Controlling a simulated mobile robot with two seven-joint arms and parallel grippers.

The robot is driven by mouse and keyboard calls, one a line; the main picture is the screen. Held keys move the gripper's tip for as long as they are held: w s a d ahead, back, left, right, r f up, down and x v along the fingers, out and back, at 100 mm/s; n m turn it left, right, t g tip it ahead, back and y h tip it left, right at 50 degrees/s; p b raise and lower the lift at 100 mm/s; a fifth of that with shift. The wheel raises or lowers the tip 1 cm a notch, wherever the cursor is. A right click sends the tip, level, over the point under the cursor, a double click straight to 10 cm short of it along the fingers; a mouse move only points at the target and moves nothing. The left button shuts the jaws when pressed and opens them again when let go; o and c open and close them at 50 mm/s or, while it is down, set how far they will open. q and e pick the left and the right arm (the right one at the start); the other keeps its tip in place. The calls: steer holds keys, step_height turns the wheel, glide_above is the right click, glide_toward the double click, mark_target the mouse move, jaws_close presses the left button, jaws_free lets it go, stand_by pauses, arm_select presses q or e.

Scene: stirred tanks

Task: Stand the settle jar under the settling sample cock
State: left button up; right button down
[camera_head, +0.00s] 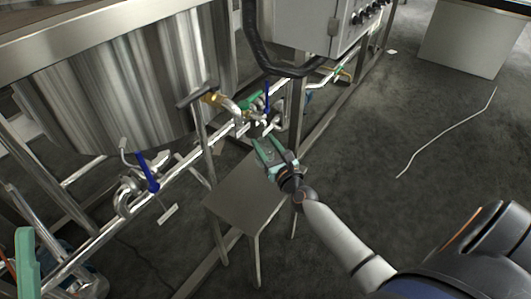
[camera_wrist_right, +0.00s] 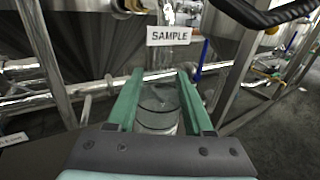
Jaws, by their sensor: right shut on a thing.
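My right gripper (camera_head: 268,148) is over the far end of a small steel stand (camera_head: 245,195), below the pipe valves. In the right wrist view its green fingers (camera_wrist_right: 158,95) are shut on a clear glass jar (camera_wrist_right: 158,100), the settle jar. The jar looks upright; whether its base touches the stand cannot be told. A white SAMPLE sign (camera_wrist_right: 168,36) hangs just beyond and above the jar, with a pale fitting (camera_wrist_right: 168,13) above it. The cock's outlet over the jar is not clear. A green finger of my left gripper (camera_head: 26,262) shows at the lower left, away from the stand.
Steel pipes with blue-handled valves (camera_head: 148,172) run along the tank (camera_head: 120,85). A brass valve (camera_head: 211,98) sticks out near the stand. A grey control box (camera_head: 315,25) and a black hose (camera_head: 258,45) are above and beyond. The floor on the right is mostly clear.

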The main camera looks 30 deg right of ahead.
mark_target(269, 157)
step_height(269, 157, down, 2)
steer(key=shift+f+b, duration=0.25)
steer(key=shift+b, duration=0.2)
steer(key=shift+f, duration=0.25)
arm_select(q)
steer(key=f, duration=0.2)
steer(key=shift+w+d+f, duration=0.1)
steer(key=shift+d+f, duration=0.15)
steer(key=shift+f, duration=0.05)
arm_select(e)
steer(key=shift+r, duration=0.1)
steer(key=shift+f+b, duration=0.25)
steer(key=shift+b, duration=0.05)
steer(key=shift+c, duration=1.4)
jaws_free()
steer(key=shift+s, duration=0.1)
arm_select(q)
steer(key=shift+f, duration=0.1)
arm_select(e)
steer(key=shift+r, duration=0.1)
